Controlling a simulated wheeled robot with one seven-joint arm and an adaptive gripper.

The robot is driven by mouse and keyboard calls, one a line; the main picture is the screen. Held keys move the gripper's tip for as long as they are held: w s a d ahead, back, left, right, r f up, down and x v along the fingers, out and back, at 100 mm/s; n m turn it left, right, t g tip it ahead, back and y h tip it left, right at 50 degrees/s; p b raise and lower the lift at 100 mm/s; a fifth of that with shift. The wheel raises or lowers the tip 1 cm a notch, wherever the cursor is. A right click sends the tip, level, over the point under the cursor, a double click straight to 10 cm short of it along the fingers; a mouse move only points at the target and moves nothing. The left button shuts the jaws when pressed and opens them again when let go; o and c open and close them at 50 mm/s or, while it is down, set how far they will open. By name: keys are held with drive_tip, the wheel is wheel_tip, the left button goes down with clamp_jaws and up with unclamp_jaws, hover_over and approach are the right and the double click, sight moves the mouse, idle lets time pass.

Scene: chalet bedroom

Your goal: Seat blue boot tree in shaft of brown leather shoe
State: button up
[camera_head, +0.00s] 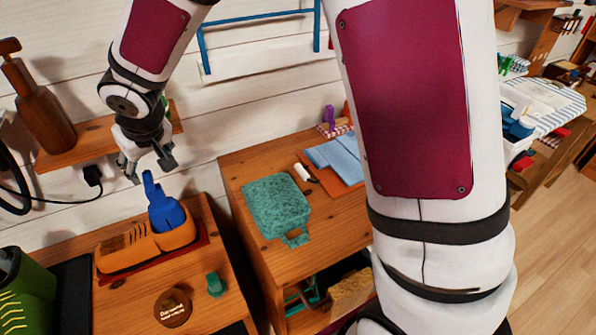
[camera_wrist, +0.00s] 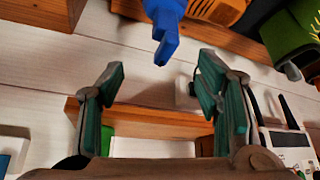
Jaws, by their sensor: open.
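The orange-brown leather shoe (camera_head: 125,253) lies on a red mat (camera_head: 178,250) on the left wooden table. The blue boot tree (camera_head: 167,217) stands in the shoe's opening, its narrow handle pointing up. Its lower part is hidden inside the shoe, so I cannot tell how deep it sits. My gripper (camera_head: 150,166) is open and empty, just above the handle and apart from it. In the wrist view, the boot tree (camera_wrist: 166,22) hangs in from the top edge, beyond my open fingers (camera_wrist: 162,75), with part of the shoe (camera_wrist: 218,10) beside it.
A round wooden disc (camera_head: 173,308) and a small green block (camera_head: 216,284) lie in front of the mat. A green boot (camera_head: 25,295) stands at the left. A wall shelf (camera_head: 75,145) with a brown bottle (camera_head: 40,105) is close to my gripper. A teal bag (camera_head: 277,207) lies on the neighbouring table.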

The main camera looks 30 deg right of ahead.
drive_tip(key=s+d+r+m+h, duration=0.1)
drive_tip(key=s+d+r+h, duration=0.1)
drive_tip(key=s+d+r, duration=0.6)
drive_tip(key=s+d+r+m+h, duration=0.1)
drive_tip(key=s+d+r+h, duration=0.15)
drive_tip(key=s+d, duration=0.6)
drive_tip(key=s+d+m+g+y, duration=0.1)
drive_tip(key=s+d, duration=0.1)
drive_tip(key=s, duration=0.5)
drive_tip(key=s+d+g+y, duration=0.1)
drive_tip(key=s+d, duration=0.2)
drive_tip(key=s, duration=0.5)
drive_tip(key=shift+s+d+r+m+y, duration=0.15)
drive_tip(key=shift+s+r+m+y, duration=0.2)
drive_tip(key=shift+r+m, duration=0.1)
drive_tip(key=shift+r+p, duration=0.95)
drive_tip(key=shift+r, duration=0.2)
